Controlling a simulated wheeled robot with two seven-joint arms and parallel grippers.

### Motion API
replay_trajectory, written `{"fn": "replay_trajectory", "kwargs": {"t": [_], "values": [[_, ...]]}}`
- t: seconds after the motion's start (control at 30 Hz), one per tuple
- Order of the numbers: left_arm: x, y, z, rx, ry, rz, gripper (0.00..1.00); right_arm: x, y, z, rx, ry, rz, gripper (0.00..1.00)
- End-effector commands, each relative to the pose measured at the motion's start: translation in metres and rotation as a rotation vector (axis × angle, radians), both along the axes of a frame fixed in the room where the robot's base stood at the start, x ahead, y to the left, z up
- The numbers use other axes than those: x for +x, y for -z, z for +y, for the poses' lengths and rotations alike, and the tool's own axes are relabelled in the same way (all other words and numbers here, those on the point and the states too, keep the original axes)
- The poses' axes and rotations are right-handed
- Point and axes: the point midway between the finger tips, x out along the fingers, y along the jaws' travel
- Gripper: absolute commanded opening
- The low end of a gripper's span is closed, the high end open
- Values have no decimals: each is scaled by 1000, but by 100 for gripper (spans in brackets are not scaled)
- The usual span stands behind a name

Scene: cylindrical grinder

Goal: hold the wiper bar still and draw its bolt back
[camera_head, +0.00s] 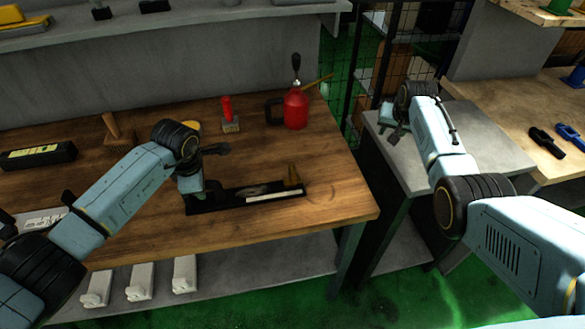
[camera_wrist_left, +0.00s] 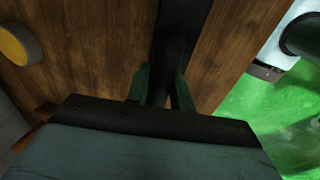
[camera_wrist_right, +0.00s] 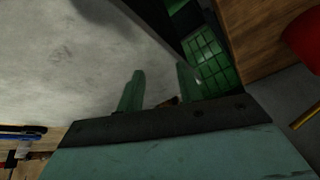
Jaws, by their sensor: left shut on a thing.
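The black wiper bar (camera_head: 225,200) lies on the wooden bench in the head view, with a pale strip along its front right part. A brass-coloured piece (camera_head: 292,178) stands up at its right end; I cannot tell whether this is the bolt. My left gripper (camera_head: 192,197) is at the bar's left end, pointing down. In the left wrist view its fingers (camera_wrist_left: 161,92) are shut on the dark bar (camera_wrist_left: 178,35), one on each side. My right gripper (camera_head: 394,133) is open and empty above the grey table, away from the bar. Its parted fingers show in the right wrist view (camera_wrist_right: 158,88).
The grey table (camera_head: 480,135) stands right of the wooden bench (camera_head: 335,190), with a gap between. A red oil can (camera_head: 296,108) and a red-handled brush (camera_head: 230,120) stand behind the bar. A wooden-handled brush (camera_head: 115,135) is at the left. The bench's right front is clear.

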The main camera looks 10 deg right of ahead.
Motion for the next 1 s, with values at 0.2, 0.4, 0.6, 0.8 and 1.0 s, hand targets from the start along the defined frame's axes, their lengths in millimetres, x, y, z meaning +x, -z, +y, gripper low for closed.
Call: {"fn": "replay_trajectory", "kwargs": {"t": [0.2, 0.4, 0.6, 0.8, 1.0], "values": [[0, 0, 0, -1, 0, 0, 0, 9, -59, 187, 91, -212, 138, 36], [0, 0, 0, -1, -1, 0, 0, -31, -86, 272, 58, -384, 319, 36], [0, 0, 0, -1, -1, 0, 0, -58, -95, 302, 24, -472, 423, 36], [0, 0, 0, -1, -2, 0, 0, -63, -82, 305, 18, -486, 447, 36], [0, 0, 0, -1, -2, 0, 0, -63, -43, 305, 18, -485, 448, 36]]}}
